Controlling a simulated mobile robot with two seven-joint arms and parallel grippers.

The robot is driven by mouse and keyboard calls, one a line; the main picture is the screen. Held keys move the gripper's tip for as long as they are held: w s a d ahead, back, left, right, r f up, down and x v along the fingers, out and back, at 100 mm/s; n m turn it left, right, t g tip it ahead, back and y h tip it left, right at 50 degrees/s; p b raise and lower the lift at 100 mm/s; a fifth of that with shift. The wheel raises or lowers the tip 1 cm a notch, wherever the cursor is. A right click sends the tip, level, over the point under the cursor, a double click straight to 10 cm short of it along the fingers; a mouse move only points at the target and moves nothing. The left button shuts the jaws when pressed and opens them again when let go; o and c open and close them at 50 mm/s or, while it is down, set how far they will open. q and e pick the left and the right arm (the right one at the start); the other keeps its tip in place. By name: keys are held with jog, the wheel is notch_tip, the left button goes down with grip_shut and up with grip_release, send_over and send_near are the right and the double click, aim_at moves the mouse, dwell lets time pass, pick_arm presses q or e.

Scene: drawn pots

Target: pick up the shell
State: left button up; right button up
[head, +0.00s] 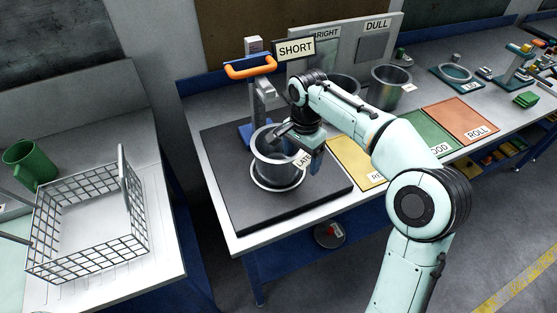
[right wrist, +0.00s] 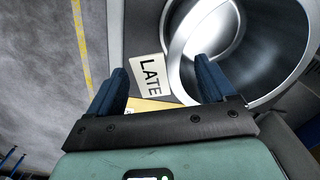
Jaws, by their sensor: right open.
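The shell appears to be the shiny metal pot (head: 274,177) standing upright on the dark mat (head: 228,197), with a white tag reading LATE (head: 302,161) at its right side. My right gripper (head: 304,158) is open at the pot's right rim. In the right wrist view the pot (right wrist: 262,48) fills the upper right. One finger of my right gripper (right wrist: 161,66) overlaps the pot's opening and the other lies outside, beyond the tag. I cannot tell whether either finger touches the wall. My left gripper is not in view.
A blue stand with an orange handle (head: 250,67) rises just behind the pot, beside a SHORT sign (head: 296,48). Another metal pot (head: 389,88) stands farther back. Yellow, green and red mats (head: 460,121) lie to the right. A wire basket (head: 85,258) sits on the left table.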

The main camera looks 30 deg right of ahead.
jog(key=shift+f, duration=1.55)
jog(key=shift+r, duration=0.1)
jog(key=c, duration=1.3)
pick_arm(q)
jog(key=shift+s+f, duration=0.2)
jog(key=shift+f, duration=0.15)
pick_arm(e)
jog(key=shift+c, duration=0.2)
jog(key=shift+r, duration=0.1)
jog(key=shift+r, duration=0.6)
notch_tip(320, 180, up, 2)
jog(key=shift+r, duration=0.2)
pick_arm(q)
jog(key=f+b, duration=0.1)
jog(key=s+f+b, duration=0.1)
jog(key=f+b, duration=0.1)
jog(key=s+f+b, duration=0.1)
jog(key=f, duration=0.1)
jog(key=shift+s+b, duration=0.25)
jog(key=shift+b, duration=0.15)
pick_arm(e)
jog(key=s, duration=0.6)
jog(key=s+a, duration=0.1)
jog(key=s, duration=0.5)
jog(key=s+a, duration=0.1)
jog(key=s, duration=0.5)
jog(key=shift+f, duration=0.2)
